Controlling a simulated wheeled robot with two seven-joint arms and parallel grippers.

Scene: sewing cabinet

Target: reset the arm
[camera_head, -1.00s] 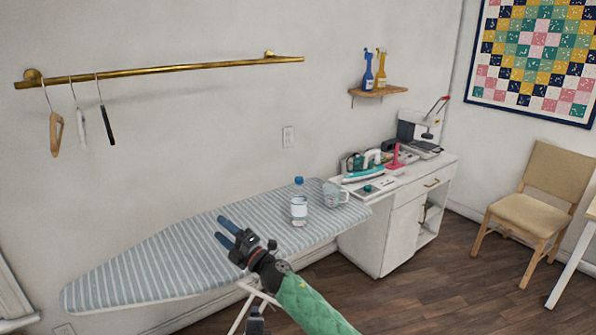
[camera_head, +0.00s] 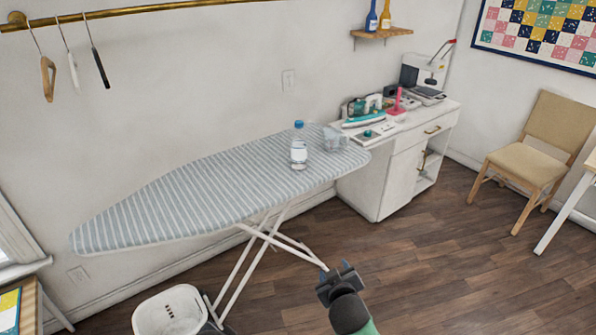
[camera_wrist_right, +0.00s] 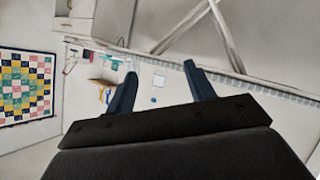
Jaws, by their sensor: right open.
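My right gripper (camera_head: 339,278) is low in the head view, in front of and below the ironing board (camera_head: 190,195), over the floor. In the right wrist view its two blue fingers (camera_wrist_right: 158,82) are spread apart with nothing between them. The forearm shows only as a dark stub with a bit of green sleeve at the bottom edge. My left gripper is not in the head view.
A water bottle (camera_head: 299,151) and a clear measuring cup (camera_head: 335,139) stand on the board. A white basket (camera_head: 170,311) sits on the floor at lower left. A white cabinet (camera_head: 385,190) and a chair (camera_head: 535,150) stand right. Open wooden floor lies between.

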